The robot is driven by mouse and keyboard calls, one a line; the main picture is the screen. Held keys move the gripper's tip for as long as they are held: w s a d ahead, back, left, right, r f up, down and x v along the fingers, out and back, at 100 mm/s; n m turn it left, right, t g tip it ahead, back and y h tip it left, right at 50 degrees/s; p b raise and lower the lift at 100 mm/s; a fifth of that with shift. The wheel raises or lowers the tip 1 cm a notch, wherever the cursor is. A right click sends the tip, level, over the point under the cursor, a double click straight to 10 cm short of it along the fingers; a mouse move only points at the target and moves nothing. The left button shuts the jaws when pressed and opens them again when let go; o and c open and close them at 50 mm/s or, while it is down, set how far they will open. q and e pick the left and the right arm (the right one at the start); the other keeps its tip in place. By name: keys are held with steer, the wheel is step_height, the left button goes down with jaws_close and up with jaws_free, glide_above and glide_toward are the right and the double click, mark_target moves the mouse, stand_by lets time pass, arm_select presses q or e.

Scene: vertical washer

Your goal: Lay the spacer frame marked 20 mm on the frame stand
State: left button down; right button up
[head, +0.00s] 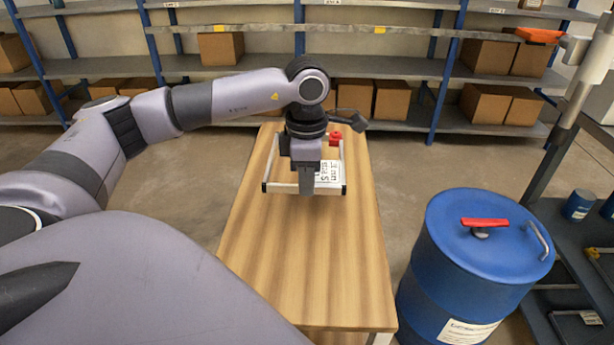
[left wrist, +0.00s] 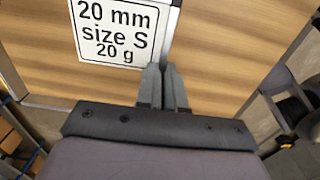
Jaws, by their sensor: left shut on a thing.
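The spacer frame (head: 267,167) has pale bars with black corner pieces and a white label plate. In the left wrist view its label (left wrist: 117,27) reads 20 mm, size S, 20 g. My left gripper (head: 306,190) points down over the frame's near bar. In the left wrist view its fingers (left wrist: 163,82) are close together at the end of the pale bar (left wrist: 170,37), shut on the frame. The frame is over the wooden table's far part; I cannot tell whether it touches the top. I cannot make out the frame stand. My right gripper is not in view.
The wooden table (head: 300,260) is bare in its near part. A red object (head: 336,138) is at its far end. A blue drum (head: 465,260) with a red handle stands right of it. A dark rack (head: 570,235) is at the far right. Shelves (head: 390,68) with boxes line the back.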

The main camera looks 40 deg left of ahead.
arm_select(q)
steer(key=b, duration=0.4)
glide_above(307, 219)
step_height(307, 219, down, 6)
steer(key=shift+r, duration=0.25)
steer(key=shift+f, duration=0.6)
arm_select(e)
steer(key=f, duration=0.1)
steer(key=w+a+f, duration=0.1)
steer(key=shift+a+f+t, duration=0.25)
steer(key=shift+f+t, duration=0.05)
arm_select(q)
steer(key=shift+f, duration=0.15)
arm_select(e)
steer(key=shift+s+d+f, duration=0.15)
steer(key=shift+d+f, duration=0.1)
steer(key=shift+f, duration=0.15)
arm_select(q)
steer(key=c, duration=1.2)
jaws_free()
